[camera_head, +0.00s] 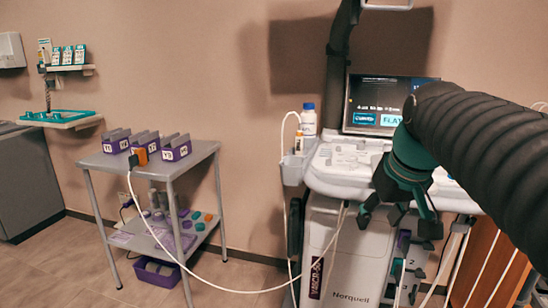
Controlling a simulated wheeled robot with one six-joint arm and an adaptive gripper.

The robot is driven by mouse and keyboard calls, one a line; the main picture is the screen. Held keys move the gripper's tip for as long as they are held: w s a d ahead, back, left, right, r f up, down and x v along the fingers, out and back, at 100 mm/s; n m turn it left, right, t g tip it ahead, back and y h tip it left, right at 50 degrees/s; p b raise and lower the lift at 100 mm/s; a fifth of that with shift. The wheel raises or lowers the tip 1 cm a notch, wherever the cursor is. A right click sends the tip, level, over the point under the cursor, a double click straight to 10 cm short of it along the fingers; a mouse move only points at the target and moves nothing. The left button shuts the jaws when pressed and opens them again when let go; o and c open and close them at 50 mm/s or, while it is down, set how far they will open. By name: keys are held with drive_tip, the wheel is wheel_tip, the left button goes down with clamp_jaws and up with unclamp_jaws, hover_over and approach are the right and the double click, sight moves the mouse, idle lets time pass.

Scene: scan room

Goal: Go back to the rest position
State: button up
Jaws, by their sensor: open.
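My arm reaches in from the right edge in a dark ribbed sleeve. My gripper (400,215) hangs from it, pointing down, with dark fingers spread apart and a green body. It is open, and nothing shows between its fingers. In the picture it overlaps the front of the white ultrasound cart (347,248), marked Norquell. I cannot tell how far it is from the cart. My arm hides the right part of the console.
The cart carries a lit screen (378,104) and a bottle (308,118). A white cable runs from the cart to a grey side table (200,152) with purple-fronted bins (176,149). A green tray (57,116) is on the far left. Floor shows between counter and table.

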drive_tip(key=s+a+f+m, duration=0.1)
drive_tip(key=s+a+f, duration=0.2)
drive_tip(key=s+f, duration=1.1)
drive_tip(key=shift+f+t+h, duration=0.3)
drive_tip(key=shift+f+t, duration=0.1)
drive_tip(key=shift+f, duration=0.5)
idle(1.2)
